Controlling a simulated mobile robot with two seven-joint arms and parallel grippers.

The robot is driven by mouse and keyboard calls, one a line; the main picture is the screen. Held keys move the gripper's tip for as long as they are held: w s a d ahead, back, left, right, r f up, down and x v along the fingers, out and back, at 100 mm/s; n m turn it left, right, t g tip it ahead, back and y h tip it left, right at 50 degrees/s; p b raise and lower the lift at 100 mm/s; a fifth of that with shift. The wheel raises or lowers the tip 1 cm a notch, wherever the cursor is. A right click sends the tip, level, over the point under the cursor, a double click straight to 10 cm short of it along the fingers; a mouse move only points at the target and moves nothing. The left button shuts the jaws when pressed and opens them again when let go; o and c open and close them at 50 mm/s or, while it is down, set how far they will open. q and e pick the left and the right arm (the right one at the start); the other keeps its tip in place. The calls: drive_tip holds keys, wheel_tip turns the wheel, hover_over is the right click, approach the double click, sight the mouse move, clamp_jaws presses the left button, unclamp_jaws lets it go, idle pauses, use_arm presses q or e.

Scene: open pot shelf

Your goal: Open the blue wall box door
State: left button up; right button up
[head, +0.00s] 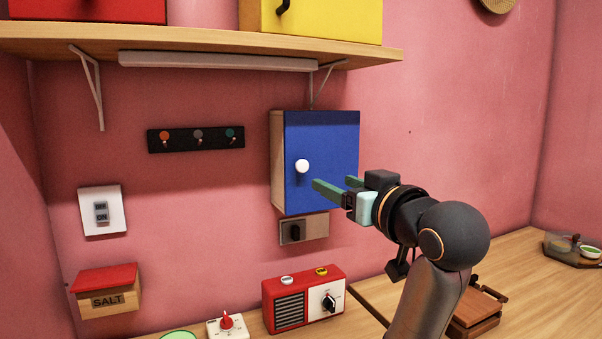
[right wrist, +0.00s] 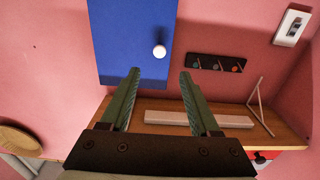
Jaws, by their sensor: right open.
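The blue wall box door (head: 325,140) is the front of a wooden-sided box on the pink wall, under the shelf. It looks closed. A round white knob (head: 302,166) sits on its left part. My right gripper (head: 332,183) is in front of the door, to the right of the knob and a little lower, with its green fingers apart and empty. In the right wrist view, which is upside down, the knob (right wrist: 160,51) appears beyond and between the fingertips (right wrist: 160,73), apart from them, and the door (right wrist: 125,40) is behind. My left gripper is not in view.
A wooden shelf (head: 200,44) with red and yellow boxes hangs above. A grey plate with a dark knob (head: 292,232) is just below the blue box. A red radio (head: 303,300) stands on the counter below. A hook rail (head: 195,137) is to the left.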

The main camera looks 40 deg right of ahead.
drive_tip(key=p, duration=0.8)
approach(304, 168)
drive_tip(key=w, duration=0.1)
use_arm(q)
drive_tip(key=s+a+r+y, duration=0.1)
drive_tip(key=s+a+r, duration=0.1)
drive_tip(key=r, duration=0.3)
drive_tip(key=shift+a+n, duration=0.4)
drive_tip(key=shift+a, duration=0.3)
use_arm(e)
drive_tip(key=x, duration=0.7)
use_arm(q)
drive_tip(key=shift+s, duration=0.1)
use_arm(e)
drive_tip(key=shift+d, duration=0.1)
clamp_jaws()
